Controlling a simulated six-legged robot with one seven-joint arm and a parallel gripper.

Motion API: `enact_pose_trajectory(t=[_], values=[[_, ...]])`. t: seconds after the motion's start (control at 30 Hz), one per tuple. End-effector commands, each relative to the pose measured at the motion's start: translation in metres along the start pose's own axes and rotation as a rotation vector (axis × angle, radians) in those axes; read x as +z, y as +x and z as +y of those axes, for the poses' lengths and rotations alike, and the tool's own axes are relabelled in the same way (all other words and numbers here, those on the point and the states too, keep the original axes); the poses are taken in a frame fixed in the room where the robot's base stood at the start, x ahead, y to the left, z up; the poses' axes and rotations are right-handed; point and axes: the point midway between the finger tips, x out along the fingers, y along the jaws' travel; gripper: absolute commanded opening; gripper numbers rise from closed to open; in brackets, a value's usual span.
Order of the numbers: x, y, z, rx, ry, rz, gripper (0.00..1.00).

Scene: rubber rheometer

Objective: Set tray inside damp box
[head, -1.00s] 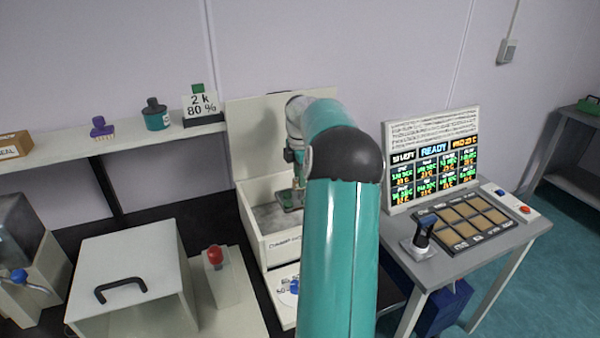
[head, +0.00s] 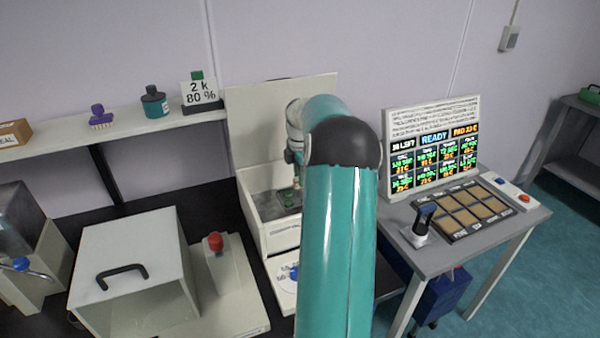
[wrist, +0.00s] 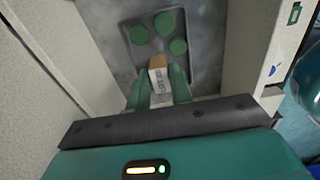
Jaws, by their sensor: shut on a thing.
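The grey tray with green discs (wrist: 152,22) shows in the wrist view between the pale side walls of the damp box. My gripper (wrist: 162,88) has its green fingers on either side of a small tan and white labelled block (wrist: 159,76) at the tray's near end, and is shut on it. In the head view the damp box (head: 280,240) is a cream open box with its lid raised behind. The tray (head: 290,198) shows partly there, inside the walls; my teal arm hides the right side. I cannot tell whether the tray touches the box floor.
A white hooded box with a black handle (head: 121,276) and a red knob (head: 215,242) stand left of the damp box. A table with a display panel (head: 433,150) and a sample grid (head: 465,212) is at right. A shelf (head: 60,133) runs along the wall.

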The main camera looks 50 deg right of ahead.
Motion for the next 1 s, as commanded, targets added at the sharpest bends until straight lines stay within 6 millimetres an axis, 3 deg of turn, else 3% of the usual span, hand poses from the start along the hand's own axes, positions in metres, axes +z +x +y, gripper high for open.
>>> enact_pose_trajectory(t=[0.9, 0.93, 1.0], values=[[0.0, 0.04, 0.0, 0.0, 0.0, 0.0, 0.0], [0.0, 0.04, 0.0, 0.001, 0.0, 0.0, 0.27], [0.0, 0.04, 0.0, 0.001, 0.0, 0.0, 0.41]])
